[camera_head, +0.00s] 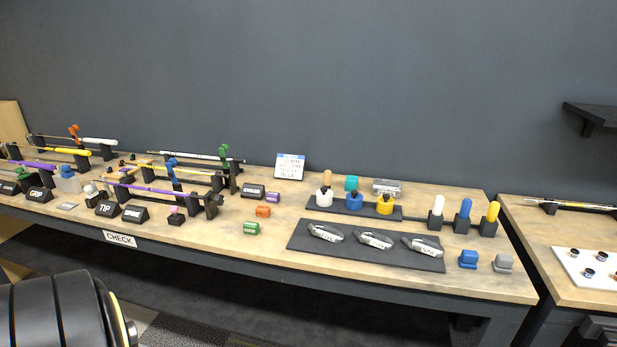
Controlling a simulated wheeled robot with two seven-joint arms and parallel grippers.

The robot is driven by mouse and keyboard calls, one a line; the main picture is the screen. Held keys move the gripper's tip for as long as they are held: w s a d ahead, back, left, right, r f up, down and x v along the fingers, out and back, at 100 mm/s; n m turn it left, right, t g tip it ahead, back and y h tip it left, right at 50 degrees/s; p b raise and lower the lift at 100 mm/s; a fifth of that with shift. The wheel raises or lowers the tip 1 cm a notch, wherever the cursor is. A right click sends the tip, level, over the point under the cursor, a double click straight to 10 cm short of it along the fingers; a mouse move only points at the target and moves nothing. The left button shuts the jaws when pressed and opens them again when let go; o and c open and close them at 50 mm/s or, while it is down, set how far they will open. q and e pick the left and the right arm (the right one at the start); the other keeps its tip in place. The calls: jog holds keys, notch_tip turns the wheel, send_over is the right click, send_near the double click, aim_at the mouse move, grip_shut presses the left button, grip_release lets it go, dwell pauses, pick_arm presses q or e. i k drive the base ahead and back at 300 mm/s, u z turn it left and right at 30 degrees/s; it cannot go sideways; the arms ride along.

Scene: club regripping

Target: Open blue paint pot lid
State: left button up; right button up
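The blue paint pot (354,202) stands upright in the middle of a dark rack (412,217) on the long workbench, between a white pot (324,199) and a yellow pot (385,205). A small knob-like top shows on the blue pot. The picture is too small to tell whether its lid is closed. Neither of my grippers is in view. A large dark rounded part at the bottom left looks like one of my arm links, well away from the pots.
A dark mat (300,243) with several silver tools lies in front of the pots. White, blue and yellow upright sticks (463,213) stand to the right. Golf clubs on stands (150,190) fill the bench's left. A sign (289,166) stands at the back.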

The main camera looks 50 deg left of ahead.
aim_at(355, 197)
jog(key=u, duration=1)
jog(key=i, duration=0.85)
jog(key=u, duration=1)
